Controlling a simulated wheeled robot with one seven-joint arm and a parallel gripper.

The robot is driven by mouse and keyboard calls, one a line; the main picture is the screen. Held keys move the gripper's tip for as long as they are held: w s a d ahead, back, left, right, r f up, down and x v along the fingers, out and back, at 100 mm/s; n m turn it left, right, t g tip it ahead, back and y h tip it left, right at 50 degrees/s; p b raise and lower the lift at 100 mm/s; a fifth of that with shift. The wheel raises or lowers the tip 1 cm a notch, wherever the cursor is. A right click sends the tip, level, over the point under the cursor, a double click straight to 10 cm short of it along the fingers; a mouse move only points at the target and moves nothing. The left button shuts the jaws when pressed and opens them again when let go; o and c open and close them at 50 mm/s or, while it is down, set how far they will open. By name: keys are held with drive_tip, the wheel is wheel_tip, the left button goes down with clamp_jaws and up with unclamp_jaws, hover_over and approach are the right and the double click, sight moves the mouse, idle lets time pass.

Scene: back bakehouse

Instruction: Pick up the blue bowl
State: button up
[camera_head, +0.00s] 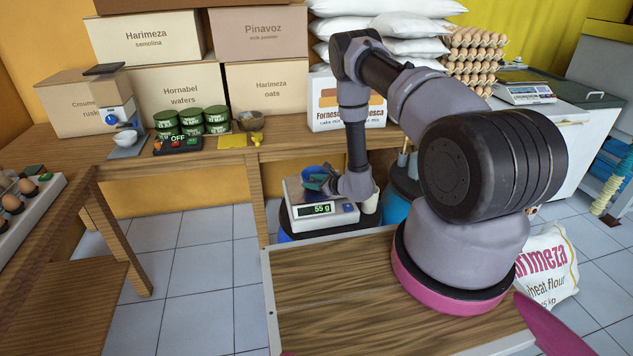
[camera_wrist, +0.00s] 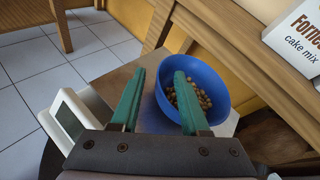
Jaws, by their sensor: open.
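The blue bowl (camera_head: 312,170) stands upright on a scale (camera_head: 338,217) whose display reads 55 g. In the wrist view the bowl (camera_wrist: 216,84) holds several small tan, round pieces, and the scale's white display housing (camera_wrist: 69,116) is at left. My gripper (camera_head: 328,180) is at the bowl, hiding part of it in the head view. In the wrist view my gripper (camera_wrist: 159,76) has its two green fingers apart. The left finger is outside the bowl and the right one overlaps its inside, with the near left rim between them. Whether the fingers touch the bowl is unclear.
A wooden table (camera_head: 205,156) behind carries cartons, green tins (camera_head: 191,120), another bowl (camera_head: 250,121) and a cake-mix box (camera_head: 345,103). A pale cup (camera_head: 371,202) stands close to my gripper's right. A blue container (camera_head: 396,207) is farther right. Open tiled floor lies left.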

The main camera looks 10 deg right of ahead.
drive_tip(key=shift+x, duration=1)
drive_tip(key=shift+d, duration=0.1)
drive_tip(key=shift+c, duration=0.3)
clamp_jaws()
